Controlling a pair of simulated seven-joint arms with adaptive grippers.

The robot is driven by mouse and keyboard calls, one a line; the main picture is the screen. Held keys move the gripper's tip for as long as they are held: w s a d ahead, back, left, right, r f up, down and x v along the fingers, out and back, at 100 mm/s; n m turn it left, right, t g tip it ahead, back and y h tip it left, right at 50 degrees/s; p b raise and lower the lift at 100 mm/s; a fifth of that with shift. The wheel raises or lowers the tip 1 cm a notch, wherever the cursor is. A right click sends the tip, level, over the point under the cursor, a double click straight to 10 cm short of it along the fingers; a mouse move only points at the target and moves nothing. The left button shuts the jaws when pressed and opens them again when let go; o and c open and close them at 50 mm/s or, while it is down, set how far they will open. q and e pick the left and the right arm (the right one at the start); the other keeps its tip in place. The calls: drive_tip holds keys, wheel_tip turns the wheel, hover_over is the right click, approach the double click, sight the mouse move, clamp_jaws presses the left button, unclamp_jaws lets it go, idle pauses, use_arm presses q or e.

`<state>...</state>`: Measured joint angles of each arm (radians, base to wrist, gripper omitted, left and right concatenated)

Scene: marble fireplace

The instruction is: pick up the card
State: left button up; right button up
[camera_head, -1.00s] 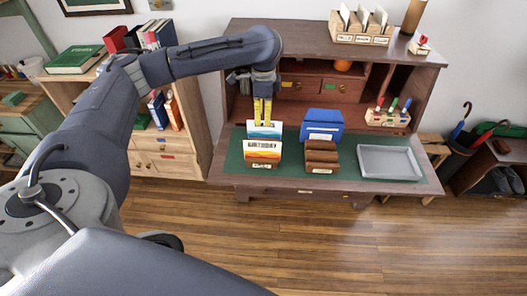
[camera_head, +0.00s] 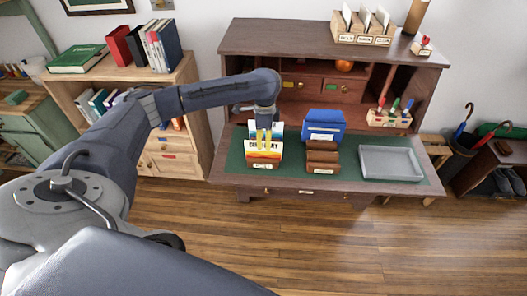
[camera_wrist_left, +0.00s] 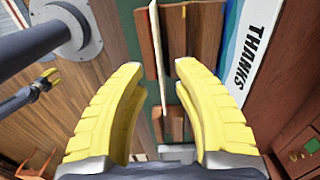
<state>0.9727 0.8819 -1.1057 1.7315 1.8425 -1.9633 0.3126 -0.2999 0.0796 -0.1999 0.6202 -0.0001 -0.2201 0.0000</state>
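A striped yellow-and-orange card (camera_head: 261,156) with dark lettering stands in front in a wooden card holder (camera_head: 263,165) on the desk. A white and teal card (camera_head: 279,129) stands behind it. My left gripper (camera_head: 264,136) points down among these cards, its yellow fingers partly hidden by the front one. In the left wrist view the fingers (camera_wrist_left: 160,72) are apart. A thin cream card edge (camera_wrist_left: 155,55) lies between them, and I cannot see contact. A card reading THANKS (camera_wrist_left: 253,45) stands to the right. A small yellow-tipped dark part (camera_wrist_left: 48,77) at the left is probably my right gripper.
A blue box-like holder (camera_head: 322,125) and a brown stepped holder (camera_head: 322,157) stand right of the cards. A grey tray (camera_head: 390,163) lies on the green mat (camera_head: 350,178) farther right. A pen holder (camera_head: 388,118) stands behind it. The desk's raised shelf is behind.

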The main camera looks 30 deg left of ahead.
sight(263, 149)
use_arm(q)
drive_tip(key=shift+a+f, duration=0.15)
drive_tip(key=shift+f, duration=1.15)
drive_tip(key=shift+a+f, duration=0.1)
drive_tip(key=shift+f, duration=1.15)
clamp_jaws()
